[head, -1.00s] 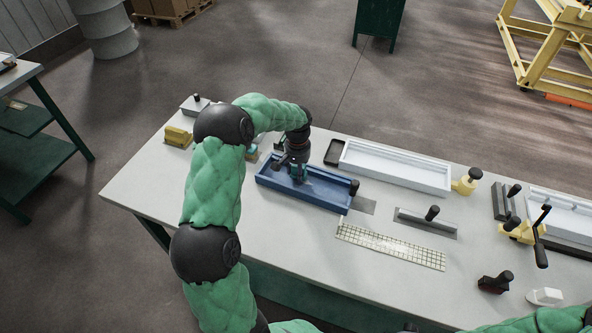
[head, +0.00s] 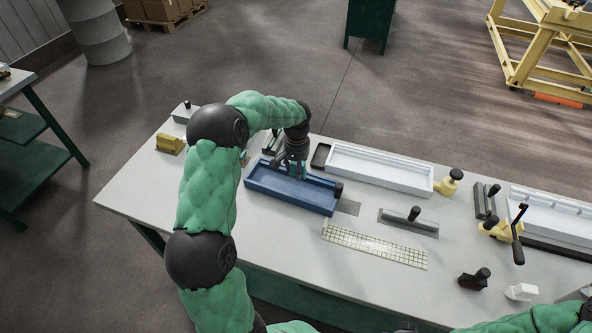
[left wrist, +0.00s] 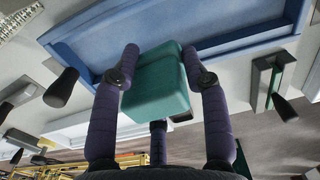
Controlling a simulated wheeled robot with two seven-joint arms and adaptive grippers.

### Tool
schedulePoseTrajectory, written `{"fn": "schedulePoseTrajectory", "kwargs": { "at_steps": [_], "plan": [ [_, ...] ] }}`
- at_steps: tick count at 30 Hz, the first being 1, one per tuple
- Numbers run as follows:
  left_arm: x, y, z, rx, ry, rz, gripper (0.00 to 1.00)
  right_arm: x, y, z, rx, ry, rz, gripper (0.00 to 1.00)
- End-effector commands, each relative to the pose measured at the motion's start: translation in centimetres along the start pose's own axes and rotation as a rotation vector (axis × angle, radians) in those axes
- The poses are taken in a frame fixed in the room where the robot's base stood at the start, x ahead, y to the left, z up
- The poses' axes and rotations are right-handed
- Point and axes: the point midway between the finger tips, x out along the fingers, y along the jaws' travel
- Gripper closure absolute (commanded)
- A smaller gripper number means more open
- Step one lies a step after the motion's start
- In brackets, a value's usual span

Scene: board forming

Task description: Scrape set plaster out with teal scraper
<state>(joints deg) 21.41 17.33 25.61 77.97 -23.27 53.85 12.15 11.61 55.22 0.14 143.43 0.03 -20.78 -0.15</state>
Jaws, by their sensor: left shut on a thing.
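My left gripper (head: 293,172) is shut on the teal scraper (left wrist: 158,85), whose blocky teal body sits between the two dark fingers in the left wrist view. In the head view only a small teal part shows under the gripper, by the far long wall of the blue tray (head: 285,199). The blue tray also shows in the left wrist view (left wrist: 240,42), beyond the scraper. The scraper's working edge is hidden, so I cannot tell whether it touches the tray. I cannot make out any plaster in the tray. My right gripper is out of view.
A long white tray (head: 385,180) lies right of the blue tray. A trowel (head: 410,222) and a gridded strip (head: 375,245) lie in front of it. A yellow block (head: 170,144) is at the table's left end. Small tools with black handles stand at the right.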

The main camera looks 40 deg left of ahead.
Motion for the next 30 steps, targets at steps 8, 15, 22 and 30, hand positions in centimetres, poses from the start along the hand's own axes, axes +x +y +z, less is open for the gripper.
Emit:
{"fn": "schedulePoseTrajectory", "kwargs": {
  "at_steps": [8,15,22,30],
  "plan": [
    [-2.5,0.1,0.0,0.001,0.000,0.000,0.86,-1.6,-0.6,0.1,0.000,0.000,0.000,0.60],
    [-2.6,0.1,0.1,0.001,0.000,0.000,0.86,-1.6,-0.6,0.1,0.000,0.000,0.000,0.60],
    [-2.6,0.1,0.0,0.001,0.000,0.000,0.86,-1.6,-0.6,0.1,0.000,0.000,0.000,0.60],
    [-2.6,0.1,0.0,0.001,0.000,0.000,0.91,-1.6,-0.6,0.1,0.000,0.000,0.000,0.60]
  ]
}}
